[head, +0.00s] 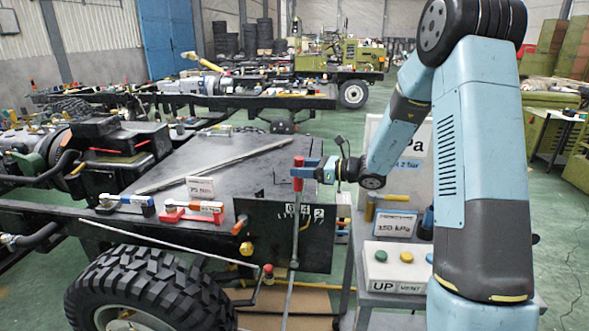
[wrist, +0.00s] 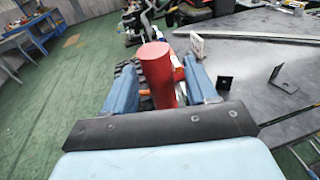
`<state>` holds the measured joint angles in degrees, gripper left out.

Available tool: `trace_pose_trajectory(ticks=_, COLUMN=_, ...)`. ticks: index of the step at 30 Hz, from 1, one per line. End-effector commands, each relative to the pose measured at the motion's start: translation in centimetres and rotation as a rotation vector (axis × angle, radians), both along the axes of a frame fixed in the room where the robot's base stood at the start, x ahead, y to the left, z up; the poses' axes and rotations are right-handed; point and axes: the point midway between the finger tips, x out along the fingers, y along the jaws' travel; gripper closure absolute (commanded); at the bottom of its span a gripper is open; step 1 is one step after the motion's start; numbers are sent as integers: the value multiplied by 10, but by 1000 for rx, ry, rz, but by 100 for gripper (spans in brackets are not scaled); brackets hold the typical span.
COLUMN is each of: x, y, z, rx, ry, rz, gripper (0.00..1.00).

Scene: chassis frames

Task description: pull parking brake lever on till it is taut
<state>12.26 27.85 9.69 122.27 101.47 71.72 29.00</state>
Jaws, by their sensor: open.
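The parking brake lever has a red grip (head: 298,174) on a thin grey rod. The rod runs down, almost upright, in front of a black plate (head: 265,238) with white marks and a "2". My gripper (head: 309,172) is at the height of the red grip, reaching in from the right. In the wrist view the red grip (wrist: 157,72) stands between the two blue fingers of my gripper (wrist: 163,85), which are open. A gap shows on the left finger's side; whether the right finger touches the grip I cannot tell.
A dark flat deck (head: 220,160) with a long rod lies behind the plate. A button box (head: 400,265) stands on a cart at right.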

Motion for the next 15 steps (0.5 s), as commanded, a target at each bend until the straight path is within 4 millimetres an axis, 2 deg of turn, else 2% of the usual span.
trace_pose_trajectory(ticks=1, x=-3, y=-11, z=1, rx=-1, ry=-1, rz=-4, gripper=43)
trace_pose_trajectory(ticks=9, x=-23, y=-60, z=6, rx=-1, ry=-1, rz=-4, gripper=43)
trace_pose_trajectory(ticks=15, x=-35, y=-85, z=9, rx=0, ry=0, rz=-1, gripper=43)
